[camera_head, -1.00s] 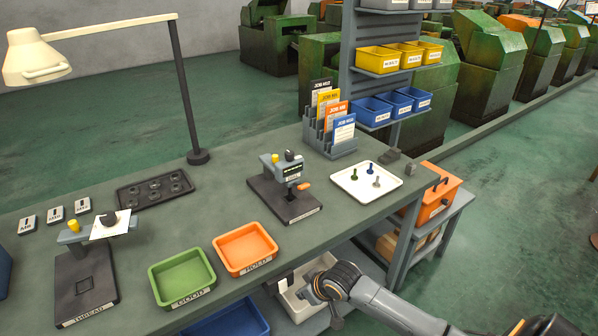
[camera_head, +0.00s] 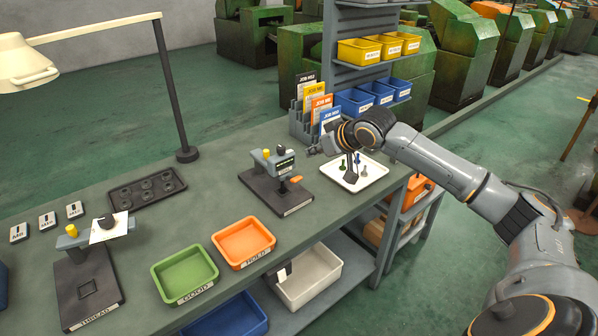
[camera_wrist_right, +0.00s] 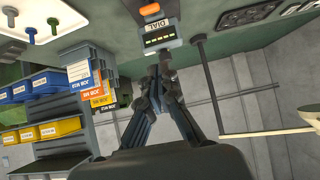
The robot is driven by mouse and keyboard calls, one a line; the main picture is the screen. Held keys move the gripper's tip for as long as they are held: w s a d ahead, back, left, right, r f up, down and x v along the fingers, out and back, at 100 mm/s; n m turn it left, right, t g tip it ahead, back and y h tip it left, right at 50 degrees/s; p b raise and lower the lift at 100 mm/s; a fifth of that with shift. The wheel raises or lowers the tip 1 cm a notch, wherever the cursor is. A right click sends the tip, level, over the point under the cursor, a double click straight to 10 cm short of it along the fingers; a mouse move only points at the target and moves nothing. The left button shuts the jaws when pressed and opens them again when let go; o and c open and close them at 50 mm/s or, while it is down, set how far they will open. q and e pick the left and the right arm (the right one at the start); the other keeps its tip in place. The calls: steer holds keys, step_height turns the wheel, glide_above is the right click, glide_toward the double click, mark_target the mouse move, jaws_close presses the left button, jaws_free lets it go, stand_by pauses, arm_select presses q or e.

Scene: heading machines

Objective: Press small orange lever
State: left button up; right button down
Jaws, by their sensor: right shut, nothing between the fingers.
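The small orange lever (camera_head: 295,179) sticks out from the front right of the dial gauge stand (camera_head: 275,166) on the bench. In the right wrist view the orange lever (camera_wrist_right: 150,9) shows at the top, with the block marked DIAL (camera_wrist_right: 160,38) below it. My right gripper (camera_head: 313,150) is shut and empty, to the right of the gauge head and higher than the lever. It is apart from the lever in the head view. In the right wrist view the shut fingers (camera_wrist_right: 164,62) overlap the lower edge of the DIAL block. My left gripper is not in view.
A white tray (camera_head: 377,175) with several bolts lies under my right forearm. The card rack (camera_head: 300,127) stands just behind the gripper. Green (camera_head: 170,282) and orange (camera_head: 228,250) trays lie at the bench's front. A lamp post (camera_head: 170,95) stands behind left.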

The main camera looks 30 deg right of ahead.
steer(key=shift+w+d+f, duration=0.1)
steer(key=shift+w+d, duration=0.05)
steer(key=p, duration=0.3)
glide_above(299, 180)
steer(key=w, duration=0.2)
step_height(299, 180, down, 6)
steer(key=shift+s+f+p, duration=0.3)
steer(key=shift+f, duration=0.35)
steer(key=shift+s+f+p, duration=0.3)
steer(key=shift+f, duration=0.3)
steer(key=shift+s+d+f, duration=0.1)
steer(key=shift+s+f, duration=0.35)
steer(key=shift+f, duration=0.15)
steer(key=shift+w+f, duration=0.1)
steer(key=shift+f, duration=0.1)
